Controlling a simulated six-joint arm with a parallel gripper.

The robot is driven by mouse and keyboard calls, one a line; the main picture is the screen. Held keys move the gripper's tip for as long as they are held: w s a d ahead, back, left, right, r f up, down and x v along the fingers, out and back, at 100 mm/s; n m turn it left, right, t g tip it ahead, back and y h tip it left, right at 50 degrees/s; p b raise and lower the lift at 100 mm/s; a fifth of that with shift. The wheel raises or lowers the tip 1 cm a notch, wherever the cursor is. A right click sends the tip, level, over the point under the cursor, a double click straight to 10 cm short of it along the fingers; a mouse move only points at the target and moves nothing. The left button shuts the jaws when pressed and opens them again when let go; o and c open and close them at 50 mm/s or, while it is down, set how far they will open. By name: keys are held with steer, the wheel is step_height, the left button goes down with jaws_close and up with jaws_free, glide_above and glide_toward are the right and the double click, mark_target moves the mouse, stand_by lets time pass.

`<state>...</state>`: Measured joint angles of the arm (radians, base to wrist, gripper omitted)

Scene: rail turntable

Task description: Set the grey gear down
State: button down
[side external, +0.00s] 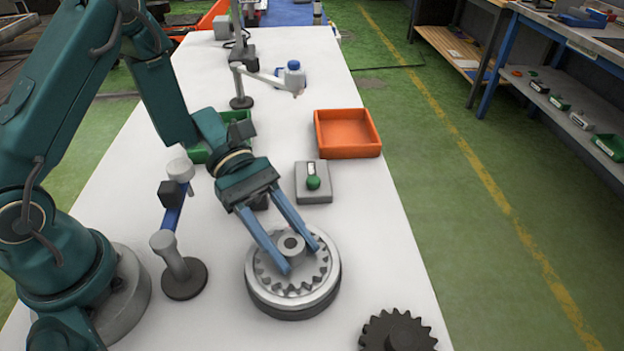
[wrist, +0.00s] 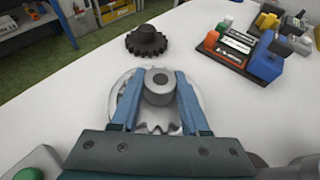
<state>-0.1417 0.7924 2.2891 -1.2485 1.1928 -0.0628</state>
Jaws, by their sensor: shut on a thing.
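The grey gear (side external: 292,265) sits at the round turntable (side external: 291,310), within its raised rim. In the side view its toothed edge lies inside the rim. Whether it rests on the turntable or hangs just above it I cannot tell. My gripper (side external: 303,261) points down over the turntable, its two blue fingers shut on the gear's hub. In the wrist view the fingers flank the hub (wrist: 159,86) of the gear, and the pale teeth show below it. The fingers and my gripper body hide part of the gear and the turntable there.
A dark gear (side external: 398,333) lies on the white table near its front edge. A grey box with a green button (side external: 313,183) stands behind the turntable, with an orange bin (side external: 347,134) beyond. A green bin (side external: 237,118) and a post (side external: 178,265) stand left.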

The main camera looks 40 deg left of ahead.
steer(key=shift+f, duration=0.1)
steer(key=shift+c, duration=2)
jaws_free()
steer(key=v, duration=1.2)
